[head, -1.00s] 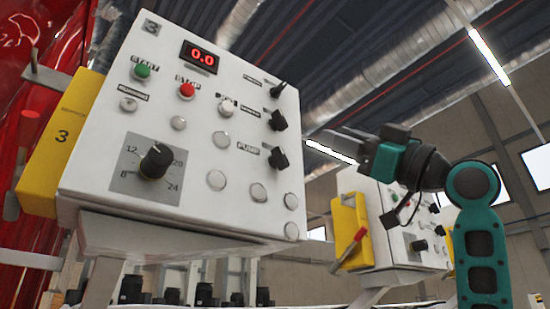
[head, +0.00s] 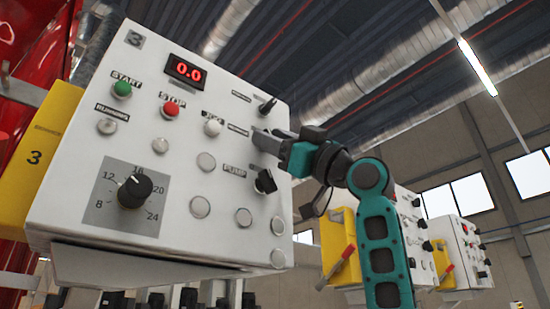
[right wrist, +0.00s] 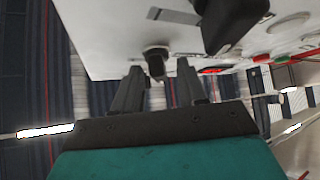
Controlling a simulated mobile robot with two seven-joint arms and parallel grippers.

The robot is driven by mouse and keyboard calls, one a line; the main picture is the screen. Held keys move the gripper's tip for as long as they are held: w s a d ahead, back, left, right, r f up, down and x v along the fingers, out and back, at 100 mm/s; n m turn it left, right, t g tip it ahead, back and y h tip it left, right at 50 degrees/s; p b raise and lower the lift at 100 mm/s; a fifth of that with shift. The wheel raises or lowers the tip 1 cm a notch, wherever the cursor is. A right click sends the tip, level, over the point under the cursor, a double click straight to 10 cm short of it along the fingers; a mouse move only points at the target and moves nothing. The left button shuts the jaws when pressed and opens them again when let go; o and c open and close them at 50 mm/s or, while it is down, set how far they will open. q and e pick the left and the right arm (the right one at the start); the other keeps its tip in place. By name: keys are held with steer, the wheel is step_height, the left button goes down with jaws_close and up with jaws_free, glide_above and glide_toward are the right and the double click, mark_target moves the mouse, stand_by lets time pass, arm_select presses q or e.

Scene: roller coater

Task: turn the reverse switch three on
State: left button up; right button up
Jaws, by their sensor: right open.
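The white control panel marked 3 (head: 190,235) fills the left of the head view. On its right side are a small black toggle (head: 268,105) at the top and a black knob labelled PUMP (head: 265,181) below. The switch between them is hidden behind my right gripper; the small labels are too blurred to tell which is reverse. My right gripper (head: 265,142) is open and empty at the panel's right side. In the right wrist view, a small black toggle (right wrist: 156,62) shows between the open fingers, and a larger black knob (right wrist: 232,22) beside them. My left gripper is out of view.
The panel also has a red display (head: 185,71), a green START button (head: 122,90), a red STOP button (head: 170,109) and a dial (head: 134,191). A yellow box (head: 37,155) is on its left. Another panel with a yellow box (head: 337,240) and red-handled lever stands behind at right.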

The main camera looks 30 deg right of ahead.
steer(key=shift+c, duration=0.3)
jaws_close()
steer(key=m+h, duration=0.7)
steer(key=m, duration=0.1)
steer(key=m+t+h+b, duration=0.1)
steer(key=m+h, duration=0.7)
steer(key=m, duration=0.1)
steer(key=m+h+b, duration=0.1)
steer(key=m+h, duration=0.6)
steer(key=m, duration=0.2)
steer(key=shift+a+t+h, duration=0.35)
steer(key=shift+t+h, duration=0.05)
steer(key=shift+m, duration=0.3)
